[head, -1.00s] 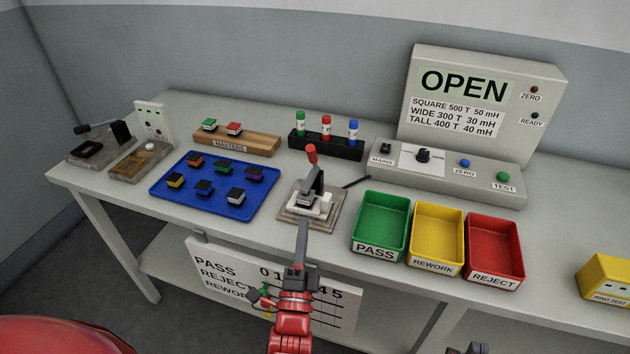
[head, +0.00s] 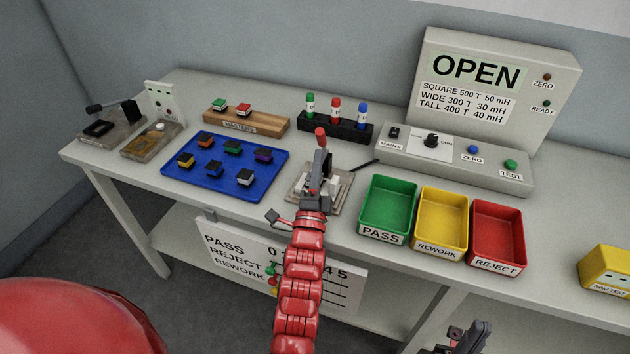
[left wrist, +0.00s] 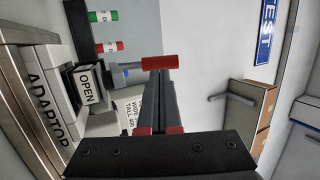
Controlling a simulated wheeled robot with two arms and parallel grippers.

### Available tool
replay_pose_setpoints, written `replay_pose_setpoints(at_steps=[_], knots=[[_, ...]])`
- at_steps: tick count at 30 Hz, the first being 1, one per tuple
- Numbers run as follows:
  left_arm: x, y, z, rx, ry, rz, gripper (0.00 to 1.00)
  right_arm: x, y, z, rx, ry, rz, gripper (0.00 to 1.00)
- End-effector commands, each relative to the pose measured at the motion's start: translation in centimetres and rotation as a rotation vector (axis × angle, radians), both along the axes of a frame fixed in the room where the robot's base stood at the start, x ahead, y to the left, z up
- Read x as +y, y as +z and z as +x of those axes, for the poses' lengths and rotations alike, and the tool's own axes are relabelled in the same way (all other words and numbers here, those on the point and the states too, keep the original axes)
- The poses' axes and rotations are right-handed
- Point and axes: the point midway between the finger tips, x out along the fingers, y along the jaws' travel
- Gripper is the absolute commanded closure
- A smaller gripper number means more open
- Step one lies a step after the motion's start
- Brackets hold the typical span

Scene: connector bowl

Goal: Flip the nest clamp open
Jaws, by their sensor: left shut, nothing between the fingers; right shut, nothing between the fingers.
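The nest clamp (head: 330,188) stands on a tan base at the front middle of the bench. Its lever points up, with a red grip (head: 320,133) on top. The red grip also shows in the left wrist view (left wrist: 160,62), lying across the picture just past my fingertips. My left gripper (head: 317,178) is shut and empty, in front of the clamp, overlapping its lever and hiding part of it. I cannot tell whether the fingers touch the lever. My right gripper (head: 466,340) is shut and empty at the bottom edge, low in front of the bench.
A blue tray (head: 215,185) with several connectors is left of the clamp. A green PASS bin (head: 388,208), a yellow REWORK bin (head: 441,222) and a red REJECT bin (head: 497,236) stand to the right. A tester box (head: 455,160) and marker rack (head: 335,127) are behind.

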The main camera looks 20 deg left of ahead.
Motion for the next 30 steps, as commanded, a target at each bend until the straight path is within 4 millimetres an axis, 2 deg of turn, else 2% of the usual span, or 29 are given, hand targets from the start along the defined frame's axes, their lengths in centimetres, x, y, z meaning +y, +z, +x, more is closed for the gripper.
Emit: replay_pose_setpoints(at_steps=[1, 6, 20, 26, 30], knots=[[0.1, 0.5, 0.6, -0.002, 0.000, -0.001, 1.00, 0.0, 0.3, 0.0, 0.000, 0.000, 0.000, 1.00], [0.3, 0.7, 1.8, 0.002, -0.001, -0.001, 1.00, 0.0, 0.5, 0.0, 0.000, 0.000, 0.000, 1.00], [0.3, 0.9, 2.1, 0.004, -0.001, 0.000, 1.00, 0.0, 0.6, 0.0, 0.000, 0.000, 0.000, 1.00], [0.3, 1.7, 2.2, 0.042, -0.002, 0.002, 1.00, 0.0, 1.6, 0.0, 0.000, 0.000, 0.000, 1.00], [0.2, 2.5, 2.6, 0.114, 0.000, 0.006, 1.00, 0.0, 3.2, 0.0, 0.000, 0.000, 0.000, 1.00]])
